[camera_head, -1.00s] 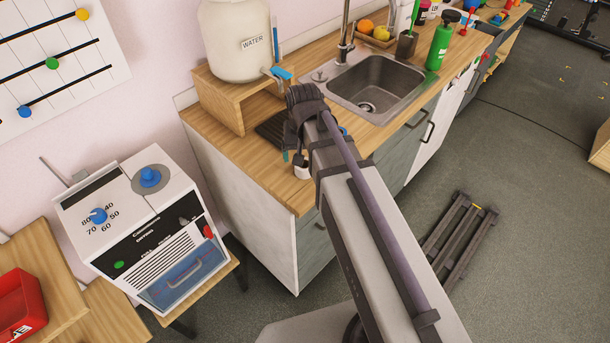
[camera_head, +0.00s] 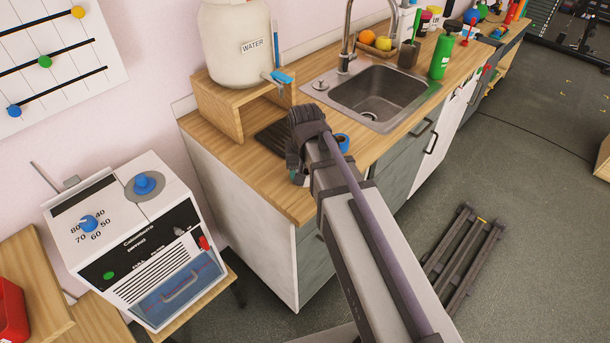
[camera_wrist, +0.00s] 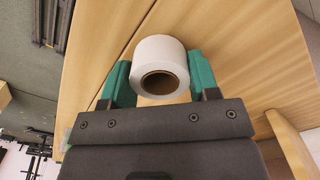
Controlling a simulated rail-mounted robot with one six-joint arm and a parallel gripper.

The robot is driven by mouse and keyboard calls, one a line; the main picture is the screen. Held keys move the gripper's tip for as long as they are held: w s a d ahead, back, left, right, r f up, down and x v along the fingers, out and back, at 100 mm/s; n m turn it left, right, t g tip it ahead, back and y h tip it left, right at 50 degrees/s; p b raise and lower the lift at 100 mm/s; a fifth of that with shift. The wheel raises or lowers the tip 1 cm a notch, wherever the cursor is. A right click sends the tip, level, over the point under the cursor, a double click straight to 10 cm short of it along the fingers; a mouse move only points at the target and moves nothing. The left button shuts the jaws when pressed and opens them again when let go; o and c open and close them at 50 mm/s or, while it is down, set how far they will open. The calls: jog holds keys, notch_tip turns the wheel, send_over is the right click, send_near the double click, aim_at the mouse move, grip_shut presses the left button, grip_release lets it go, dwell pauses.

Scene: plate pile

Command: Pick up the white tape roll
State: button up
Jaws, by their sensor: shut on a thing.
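The white tape roll (camera_wrist: 160,58) is between the two green fingers of my gripper (camera_wrist: 160,80) in the wrist view. A finger presses on each side of it, and its brown cardboard core faces the camera. The wooden countertop (camera_wrist: 235,30) is behind it; whether the roll still touches the wood I cannot tell.
A blue tape roll (camera_head: 343,141) lies on the counter just right of my wrist. A wooden stand (camera_head: 221,112) with a water container (camera_head: 238,45) is at the back left. A sink (camera_head: 380,97) with a tap (camera_head: 347,45) lies to the right. A green bottle (camera_head: 440,58) stands beyond it.

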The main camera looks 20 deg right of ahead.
aim_at(305, 171)
jog(key=shift+c, duration=1.3)
notch_tip(305, 171, up, 10)
jog(key=p, duration=1)
jog(key=shift+r, duration=0.15)
jog(key=shift+f, duration=0.2)
